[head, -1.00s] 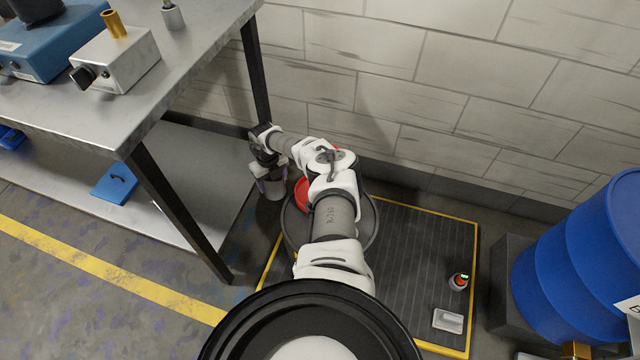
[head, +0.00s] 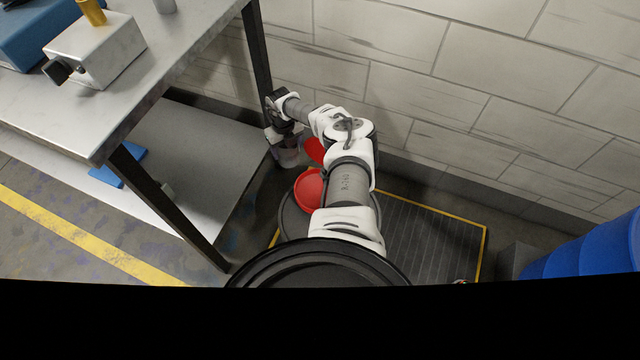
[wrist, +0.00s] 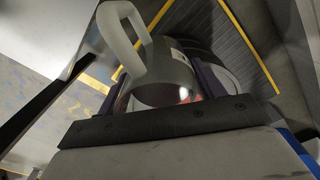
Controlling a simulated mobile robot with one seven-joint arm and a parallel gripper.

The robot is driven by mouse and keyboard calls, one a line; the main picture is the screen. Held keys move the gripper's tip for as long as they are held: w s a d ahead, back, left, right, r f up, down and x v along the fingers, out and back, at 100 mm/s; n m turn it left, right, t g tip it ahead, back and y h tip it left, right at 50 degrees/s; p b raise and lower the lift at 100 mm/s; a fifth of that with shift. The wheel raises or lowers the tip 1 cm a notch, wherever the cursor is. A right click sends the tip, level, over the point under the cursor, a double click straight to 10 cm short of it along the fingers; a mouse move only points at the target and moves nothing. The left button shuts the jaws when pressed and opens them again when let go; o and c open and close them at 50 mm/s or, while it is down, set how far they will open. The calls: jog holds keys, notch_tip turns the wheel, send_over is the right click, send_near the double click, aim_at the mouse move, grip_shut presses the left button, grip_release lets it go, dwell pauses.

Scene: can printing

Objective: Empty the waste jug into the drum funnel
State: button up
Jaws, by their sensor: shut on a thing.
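My gripper (head: 280,132) is shut on the waste jug (head: 288,152), a grey, see-through vessel. In the wrist view the jug (wrist: 176,78) sits between the fingers, its pale loop handle (wrist: 118,32) on the left. The jug is off the floor, near the table's back leg, and looks roughly upright in the head view. Its contents cannot be made out. The red drum funnel (head: 309,190) sits on a dark round drum (head: 290,225), to the lower right of the jug and apart from it. A red flap (head: 315,149) shows behind my arm. My arm hides part of the drum.
A metal table (head: 120,80) with a low shelf (head: 200,150) stands at left, its legs close to my gripper. A tiled wall (head: 440,80) runs behind. A yellow-edged grate (head: 430,235) lies right of the drum, with a blue drum (head: 590,250) beyond. Black covers the head view's bottom.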

jog(key=shift+t+y, duration=0.8)
jog(key=r+p, duration=0.2)
jog(key=p, duration=0.1)
jog(key=r+p, duration=0.3)
jog(key=s+r+p, duration=0.1)
jog(key=r+p, duration=0.2)
jog(key=shift+d+r+p, duration=0.25)
jog(key=shift+d+p, duration=0.05)
jog(key=shift+d, duration=0.1)
jog(key=shift+d+f+b, duration=0.1)
jog(key=shift+f+b, duration=0.45)
jog(key=shift+s+d+r+t+y+p, duration=0.3)
jog(key=shift+s+r+t+y+p, duration=0.1)
jog(key=shift+t+y, duration=0.25)
jog(key=p, duration=0.1)
jog(key=r, duration=0.1)
jog(key=r+t+y+p, duration=0.1)
jog(key=shift+s+d+r+p, duration=0.2)
jog(key=shift+s+d+p, duration=0.1)
jog(key=shift+s, duration=0.1)
jog(key=shift+s+d+r+t+y+b, duration=0.25)
jog(key=shift+s+d+t+y+b, duration=0.25)
jog(key=shift+t+y, duration=0.35)
jog(key=shift+s+d+f+t+y+b, duration=0.25)
jog(key=shift+t+b, duration=0.35)
jog(key=shift+b, duration=0.6)
jog(key=shift+r+t+y+b, duration=0.3)
jog(key=shift+r+y+b, duration=0.05)
jog(key=shift+r+b, duration=0.05)
